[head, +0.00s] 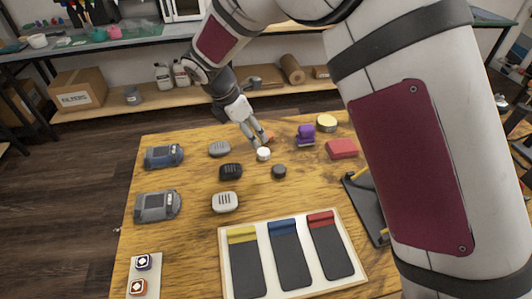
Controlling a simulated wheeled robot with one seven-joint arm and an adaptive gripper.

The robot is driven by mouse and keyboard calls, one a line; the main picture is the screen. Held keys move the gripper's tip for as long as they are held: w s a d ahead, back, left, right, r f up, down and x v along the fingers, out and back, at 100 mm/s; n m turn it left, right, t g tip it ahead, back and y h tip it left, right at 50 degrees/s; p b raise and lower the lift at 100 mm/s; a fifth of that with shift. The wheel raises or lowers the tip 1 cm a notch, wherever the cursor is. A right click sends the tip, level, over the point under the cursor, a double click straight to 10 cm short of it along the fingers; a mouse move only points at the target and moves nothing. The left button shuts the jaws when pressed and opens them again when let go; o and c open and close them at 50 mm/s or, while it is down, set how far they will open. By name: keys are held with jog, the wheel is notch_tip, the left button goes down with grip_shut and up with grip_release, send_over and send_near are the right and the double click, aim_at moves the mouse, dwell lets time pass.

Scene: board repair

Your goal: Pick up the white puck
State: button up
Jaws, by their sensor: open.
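The white puck (263,154) is a small round white piece on the wooden table, near the middle of the head view. My gripper (259,140) points down just behind and above the puck, with its fingers apart and nothing seen between them. From this one view I cannot tell whether a fingertip touches the puck. A small orange piece (269,138) shows partly behind the fingers.
A dark puck (279,171) lies close in front at right. A black ridged piece (231,171), a grey one (220,148) and a white one (225,202) lie left. A purple object (305,134) and red block (341,148) stand right. A tray (224,262) lies in front.

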aim_at(263, 152)
jog(key=x, duration=1)
jog(key=shift+a+b, duration=0.15)
jog(key=shift+b, duration=0.25)
jog(key=c, duration=1)
